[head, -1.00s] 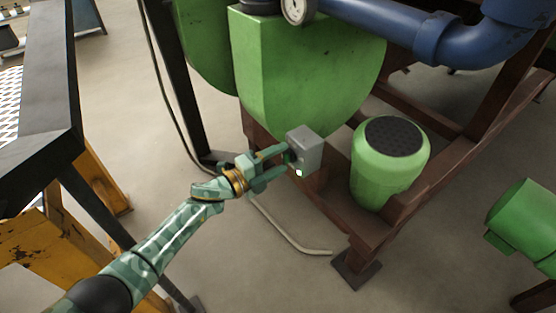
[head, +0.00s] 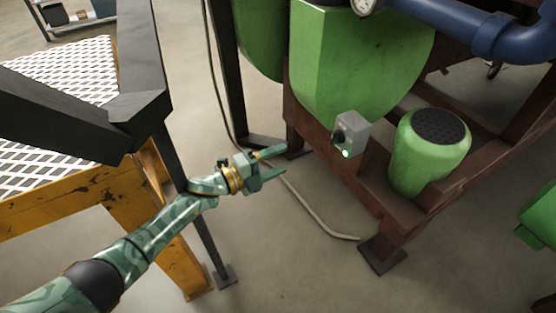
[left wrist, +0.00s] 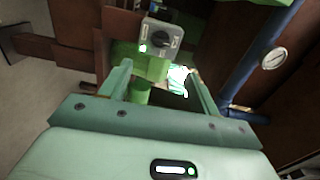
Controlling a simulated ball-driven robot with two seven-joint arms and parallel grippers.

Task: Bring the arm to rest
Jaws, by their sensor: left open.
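My left gripper (head: 277,163) is open and empty in the head view, with its two fingers apart. It is clear of a small grey switch box (head: 353,131) that stands to its right on a brown steel frame. The box has a black rotary knob (head: 338,136) and a lit green lamp (head: 346,154). In the left wrist view the box (left wrist: 161,38) shows beyond the open fingers, with the knob (left wrist: 159,40) and the green lamp (left wrist: 143,48) on its face. My right gripper is not in view.
A green machine body (head: 355,55), a green motor (head: 428,160) and a blue pipe (head: 430,22) stand at the right on the brown frame (head: 370,190). A yellow and black structure (head: 120,190) is close to my left arm. Bare floor lies in front.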

